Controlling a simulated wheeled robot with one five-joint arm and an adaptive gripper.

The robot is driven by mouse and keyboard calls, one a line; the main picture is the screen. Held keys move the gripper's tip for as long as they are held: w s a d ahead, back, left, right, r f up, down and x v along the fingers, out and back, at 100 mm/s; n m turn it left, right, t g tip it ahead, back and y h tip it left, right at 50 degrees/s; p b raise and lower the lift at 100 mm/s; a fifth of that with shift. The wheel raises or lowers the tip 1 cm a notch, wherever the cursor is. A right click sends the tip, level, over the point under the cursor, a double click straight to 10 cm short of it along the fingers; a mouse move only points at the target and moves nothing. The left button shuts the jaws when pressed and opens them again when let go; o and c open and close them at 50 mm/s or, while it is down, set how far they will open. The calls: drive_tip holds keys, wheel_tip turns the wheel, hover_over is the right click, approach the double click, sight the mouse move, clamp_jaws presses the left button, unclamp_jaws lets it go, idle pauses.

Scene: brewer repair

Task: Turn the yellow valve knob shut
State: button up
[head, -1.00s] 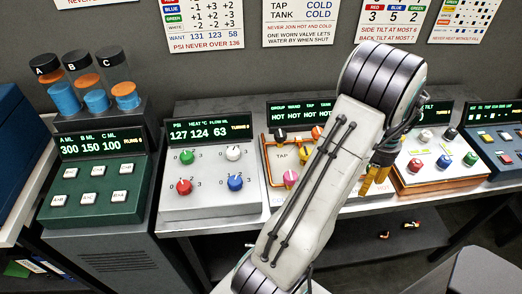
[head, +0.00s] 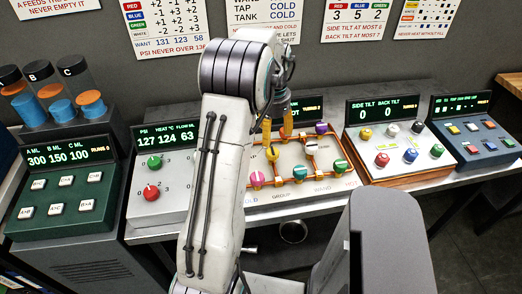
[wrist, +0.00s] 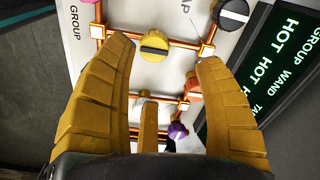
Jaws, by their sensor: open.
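The yellow valve knob (head: 272,153) is on the white pipe panel (head: 336,182), below the lower tip of my gripper. In the wrist view the yellow knob (wrist: 154,46) is round with a dark bar across it and lies between the fingertips' directions, nearer the left finger. My gripper (head: 277,130) hangs over the panel's rear left part. In the wrist view my gripper (wrist: 166,56) is open, its yellow fingers spread and nothing held between them. I cannot tell whether a fingertip touches the knob. My arm hides the panel's left edge in the head view.
Copper pipes join other knobs: purple (wrist: 178,130), orange (wrist: 193,85), black (wrist: 232,14), and green (head: 299,172). The panel's display (wrist: 285,70) stands behind. A console with a red knob (head: 152,192) is left, a tilt console (head: 388,160) right. A grey block (head: 385,235) fills the foreground.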

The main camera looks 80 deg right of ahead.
sight(272, 151)
drive_tip(key=shift+a+f+m, duration=0.1)
drive_tip(key=shift+a+m, duration=0.1)
drive_tip(key=shift+m, duration=0.55)
drive_tip(key=shift+a+f+m, duration=0.1)
drive_tip(key=shift+a+m, duration=0.05)
drive_tip(key=shift+m, duration=0.6)
drive_tip(key=shift+f+p, duration=0.55)
drive_tip(key=shift+f, duration=2.95)
drive_tip(key=shift+c, duration=0.3)
drive_tip(key=shift+s, duration=0.1)
drive_tip(key=c, duration=1.1)
